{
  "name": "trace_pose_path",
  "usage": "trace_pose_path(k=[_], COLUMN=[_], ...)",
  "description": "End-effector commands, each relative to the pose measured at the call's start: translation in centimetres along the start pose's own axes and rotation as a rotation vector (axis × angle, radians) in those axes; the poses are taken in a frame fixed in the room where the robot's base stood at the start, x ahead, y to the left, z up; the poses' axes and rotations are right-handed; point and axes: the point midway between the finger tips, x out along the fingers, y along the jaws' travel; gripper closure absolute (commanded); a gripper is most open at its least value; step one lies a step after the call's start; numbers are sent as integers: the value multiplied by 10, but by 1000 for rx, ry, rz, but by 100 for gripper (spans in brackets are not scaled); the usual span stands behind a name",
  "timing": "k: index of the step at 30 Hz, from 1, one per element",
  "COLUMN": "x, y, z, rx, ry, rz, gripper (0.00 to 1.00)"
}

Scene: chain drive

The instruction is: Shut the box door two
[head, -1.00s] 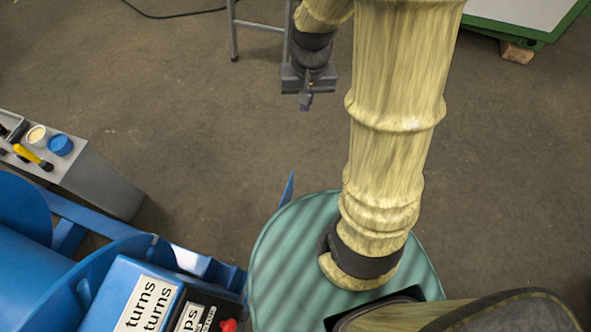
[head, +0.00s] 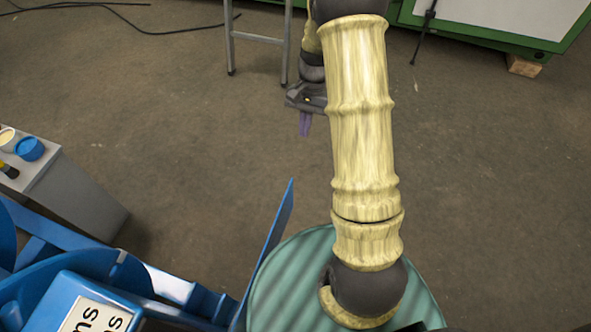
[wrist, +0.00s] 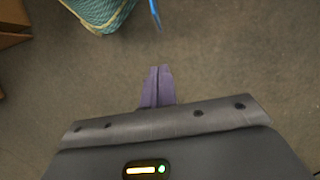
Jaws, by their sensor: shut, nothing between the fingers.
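A thin blue panel (head: 272,240) stands upright and swung out at the right end of the blue machine, close beside my teal base. It may be the box door, but I see no number on it. A thin blue strip (wrist: 155,14) at the top of the wrist view is likely its edge. My gripper (head: 305,132) hangs beyond the panel, apart from it, over bare floor. Its purple fingers (wrist: 158,70) are together and empty in the wrist view. My arm hides part of the gripper in the head view.
The blue machine (head: 75,262) fills the lower left. A grey metal stand (head: 258,38) and a green-edged machine (head: 480,35) are at the back. The floor between is clear, and a black cable lies back left.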

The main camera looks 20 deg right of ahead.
Motion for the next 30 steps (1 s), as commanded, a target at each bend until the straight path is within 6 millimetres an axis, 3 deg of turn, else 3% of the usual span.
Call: trace_pose_path(k=[8,25,30], x=[8,103,111], y=[0,1,0], z=[0,0,23], rx=[-2,-1,-4], ry=[-2,-3,0], rz=[1,2,2], gripper=[100,100,100])
